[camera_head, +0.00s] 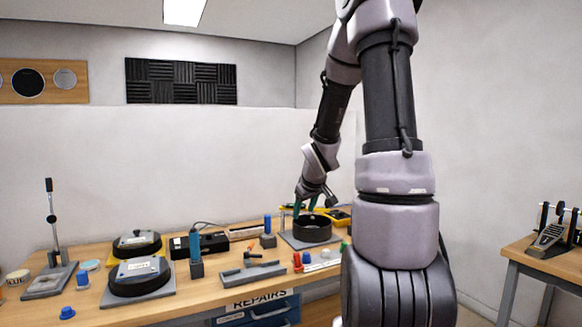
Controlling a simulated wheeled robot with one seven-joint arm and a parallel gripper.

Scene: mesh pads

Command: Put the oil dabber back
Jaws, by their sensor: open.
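My gripper (306,206) reaches over the back right of the workbench, with its two green fingers apart. It hangs just above a round black part (312,231) on a grey pad; nothing shows between the fingers. I cannot tell for sure which object is the oil dabber. One upright blue-topped tool (194,246) stands in a grey block left of the bench's middle. A smaller blue upright piece (267,225) stands in a grey block left of the gripper. Small red, blue and green items (307,258) lie in front of the black part.
Two large round black units (140,278) sit on grey pads at left, beside an upright lever stand (51,240). A dark box (205,243) and a grey fixture (253,272) occupy the middle. My arm hides the bench's right end. A pedal stands on a separate table (545,252).

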